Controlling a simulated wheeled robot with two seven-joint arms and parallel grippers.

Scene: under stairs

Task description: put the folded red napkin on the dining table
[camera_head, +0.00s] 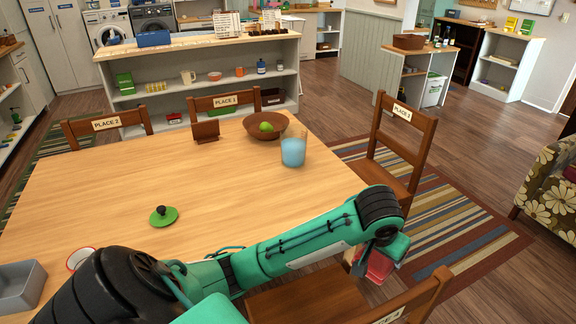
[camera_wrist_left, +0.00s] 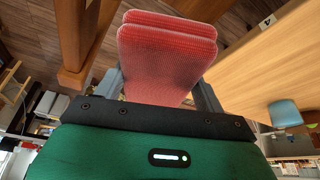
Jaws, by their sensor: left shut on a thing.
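The folded red napkin (camera_head: 378,266) is held in my left gripper (camera_head: 388,250), beyond the right edge of the dining table (camera_head: 110,190), near a wooden chair. In the left wrist view the napkin (camera_wrist_left: 165,58) appears as folded, textured red cloth between the two fingers of the left gripper (camera_wrist_left: 158,92). The table's wooden surface (camera_wrist_left: 275,65) shows at the right of that view, apart from the napkin. My left arm crosses the near part of the table and hides some of it. My right gripper is not in view.
On the table are a brown bowl (camera_head: 266,127) with a green fruit, a blue-filled glass (camera_head: 293,152), a small brown stand (camera_head: 205,131), a green lid (camera_head: 163,216) and a grey tray (camera_head: 18,286). Chairs surround it, one (camera_head: 395,140) at right. The table's middle is clear.

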